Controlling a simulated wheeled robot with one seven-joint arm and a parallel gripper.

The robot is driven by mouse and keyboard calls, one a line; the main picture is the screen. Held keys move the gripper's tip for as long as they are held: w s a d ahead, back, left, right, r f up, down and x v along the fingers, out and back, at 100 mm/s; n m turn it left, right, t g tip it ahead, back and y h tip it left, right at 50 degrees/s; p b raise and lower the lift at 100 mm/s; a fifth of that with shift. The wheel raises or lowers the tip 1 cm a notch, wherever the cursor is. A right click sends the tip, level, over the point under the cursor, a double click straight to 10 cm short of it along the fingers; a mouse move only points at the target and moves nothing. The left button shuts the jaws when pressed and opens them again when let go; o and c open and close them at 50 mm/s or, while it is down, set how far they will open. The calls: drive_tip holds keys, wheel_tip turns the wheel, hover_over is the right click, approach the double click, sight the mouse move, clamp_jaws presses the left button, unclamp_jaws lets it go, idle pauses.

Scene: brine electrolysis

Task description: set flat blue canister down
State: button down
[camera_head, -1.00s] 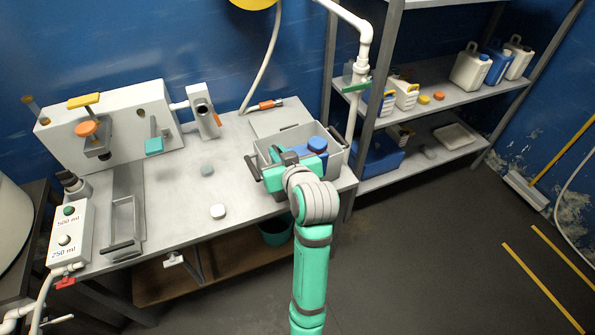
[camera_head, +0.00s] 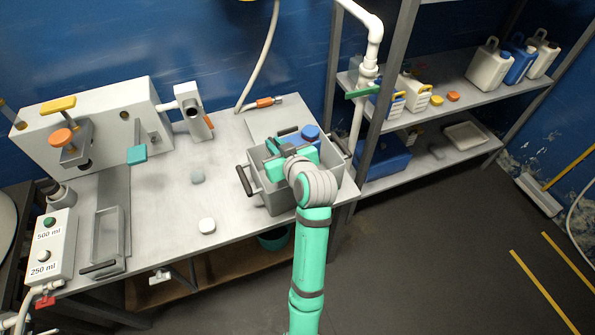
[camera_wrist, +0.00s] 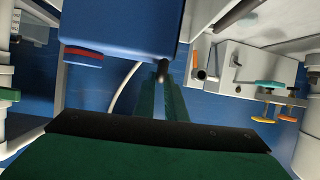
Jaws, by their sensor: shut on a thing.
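The flat blue canister (camera_head: 311,132) shows in the head view at the back rim of the grey crate (camera_head: 247,187), partly hidden by my gripper (camera_head: 292,148).
The grey crate stands on the metal table's (camera_head: 170,225) right end. A control box (camera_head: 48,248) stands front left. A shelf (camera_head: 455,95) with jugs is at right.

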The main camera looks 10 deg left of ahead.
drive_tip(key=f, duration=0.7)
drive_tip(key=shift+w+f, duration=0.15)
drive_tip(key=shift+w, duration=0.25)
drive_tip(key=shift+a+f, duration=0.15)
drive_tip(key=shift+f, duration=1.4)
drive_tip(key=c, duration=1.8)
unclamp_jaws()
drive_tip(key=shift+d+f, duration=0.15)
drive_tip(key=shift+d, duration=0.05)
drive_tip(key=shift+s, duration=0.1)
